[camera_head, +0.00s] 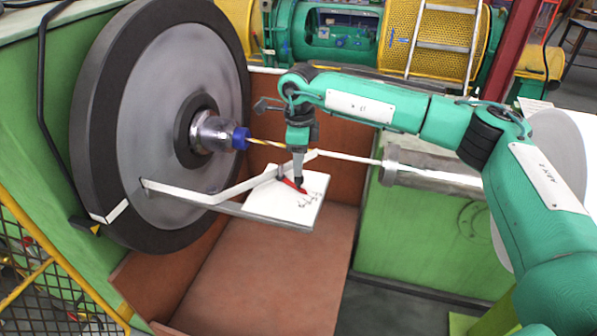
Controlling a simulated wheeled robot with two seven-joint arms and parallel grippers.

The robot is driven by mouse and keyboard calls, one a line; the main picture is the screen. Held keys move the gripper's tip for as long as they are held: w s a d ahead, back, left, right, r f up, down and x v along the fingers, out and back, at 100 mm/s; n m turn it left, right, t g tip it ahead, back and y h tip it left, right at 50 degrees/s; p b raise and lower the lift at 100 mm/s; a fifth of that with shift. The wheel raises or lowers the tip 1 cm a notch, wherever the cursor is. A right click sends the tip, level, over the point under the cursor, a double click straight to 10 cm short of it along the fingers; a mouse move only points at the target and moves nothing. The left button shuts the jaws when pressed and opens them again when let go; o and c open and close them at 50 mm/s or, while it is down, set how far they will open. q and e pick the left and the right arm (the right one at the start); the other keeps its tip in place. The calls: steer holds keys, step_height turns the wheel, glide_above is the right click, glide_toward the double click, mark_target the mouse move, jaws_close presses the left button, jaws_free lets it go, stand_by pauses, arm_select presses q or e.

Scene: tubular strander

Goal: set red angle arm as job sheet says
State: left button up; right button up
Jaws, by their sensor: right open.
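The red angle arm (293,186) is a small red pointer lying on a white plate (268,206) with dark marks at its right side. The plate sits by a grey bracket in front of the big wheel. The marks on the plate are too small to read. I cannot make out a job sheet for certain. My left gripper is not in view.
A large dark-rimmed grey wheel (165,110) stands at the left, with a blue-collared hub (240,138). A yellow-and-white rod runs from it to a grey shaft (430,168) at the right. A brown trough (265,275) lies below. Yellow mesh fencing (40,260) stands lower left.

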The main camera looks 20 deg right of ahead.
mark_target(298, 178)
step_height(298, 178, down, 5)
steer(key=shift+a+f+p, duration=0.1)
steer(key=shift+f+p, duration=0.05)
steer(key=shift+p, duration=0.7)
steer(key=shift+f, duration=0.5)
steer(key=shift+c, duration=0.2)
jaws_close()
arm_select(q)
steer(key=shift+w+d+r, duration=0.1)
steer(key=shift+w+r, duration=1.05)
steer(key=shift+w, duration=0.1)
